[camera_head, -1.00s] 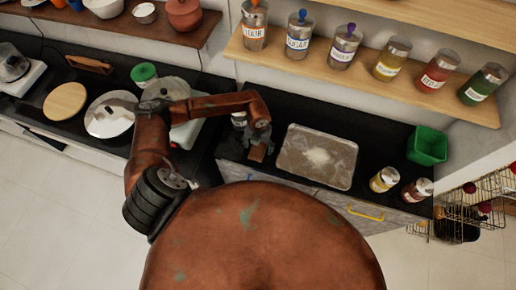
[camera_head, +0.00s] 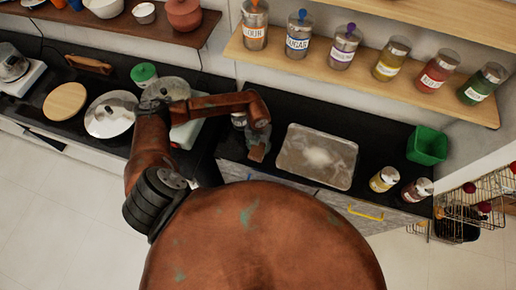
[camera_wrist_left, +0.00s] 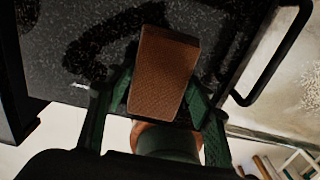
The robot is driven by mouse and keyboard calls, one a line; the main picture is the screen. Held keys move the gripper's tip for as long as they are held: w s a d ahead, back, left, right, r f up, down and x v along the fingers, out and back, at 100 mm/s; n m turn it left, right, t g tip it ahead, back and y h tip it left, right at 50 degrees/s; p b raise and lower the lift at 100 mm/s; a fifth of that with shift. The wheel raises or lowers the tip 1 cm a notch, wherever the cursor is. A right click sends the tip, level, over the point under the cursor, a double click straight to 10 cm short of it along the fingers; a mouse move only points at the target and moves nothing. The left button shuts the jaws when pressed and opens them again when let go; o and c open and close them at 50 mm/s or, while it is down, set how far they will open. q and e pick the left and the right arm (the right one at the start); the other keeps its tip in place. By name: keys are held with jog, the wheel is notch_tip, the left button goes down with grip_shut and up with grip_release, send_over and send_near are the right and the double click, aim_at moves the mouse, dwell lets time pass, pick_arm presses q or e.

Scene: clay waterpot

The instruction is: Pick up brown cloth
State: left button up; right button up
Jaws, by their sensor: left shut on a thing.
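The brown cloth (camera_wrist_left: 164,66) looks like a small folded block with a woven face. In the left wrist view it sits between the two green fingers of my left gripper (camera_wrist_left: 158,100), which is shut on its sides. In the head view my left gripper (camera_head: 258,146) is over the dark counter, left of the tray, and the cloth is small and mostly hidden there. A dark shadow lies on the counter beside the cloth; I cannot tell how far the cloth is above the surface. My right gripper is not in view.
A floured metal tray (camera_head: 318,157) lies just right of the gripper. Two small jars (camera_head: 384,179) and a green bin (camera_head: 428,145) stand farther right. A pot (camera_head: 110,114) stands to the left. A shelf of labelled jars (camera_head: 393,57) hangs above the counter.

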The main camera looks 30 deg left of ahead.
pick_arm(q)
jog(key=shift+w+r, duration=0.1)
jog(key=shift+r, duration=0.55)
jog(key=s+r, duration=0.1)
jog(key=r, duration=0.1)
jog(key=s+d+r, duration=0.1)
jog(key=r, duration=0.1)
jog(key=s+d+r+b, duration=0.1)
jog(key=r, duration=0.1)
jog(key=shift+s+r, duration=0.35)
jog(key=shift+s, duration=0.05)
jog(key=s+d+r+b, duration=0.1)
jog(key=s+d+r, duration=0.3)
jog(key=s, duration=0.4)
jog(key=shift+s+d+r, duration=0.3)
jog(key=shift+s+r, duration=0.05)
jog(key=shift+r, duration=0.15)
